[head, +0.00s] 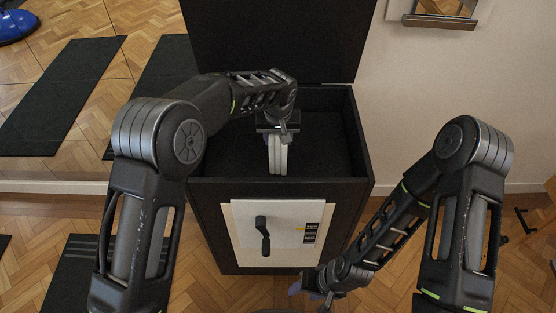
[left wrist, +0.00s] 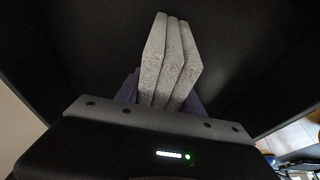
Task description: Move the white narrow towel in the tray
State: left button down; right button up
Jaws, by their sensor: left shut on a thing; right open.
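The white narrow towel (head: 278,158) is folded into several layers and hangs upright inside a black open box (head: 362,150). My left gripper (head: 278,138) reaches into the box from above and is shut on the towel. In the left wrist view the towel (left wrist: 170,62) shows as grey-white folds between the purple fingers of my left gripper (left wrist: 162,98). I cannot tell whether the towel touches the box floor. The box is the only tray-like container I see. My right gripper (head: 312,288) is open, low in front of the box, partly hidden by its own wrist.
The box's black lid (head: 275,40) stands open at the back. A light wall (head: 440,90) is to the right. Dark mats (head: 62,95) lie on the parquet at the left, apparently in a mirror.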

aim_at(278, 134)
pick_arm(q)
jog(key=shift+f, duration=0.25)
jog(key=shift+c, duration=1.6)
grip_release()
jog(key=v, duration=0.7)
jog(key=shift+s+r, duration=0.15)
jog(key=shift+r, duration=0.2)
jog(key=shift+r, duration=0.1)
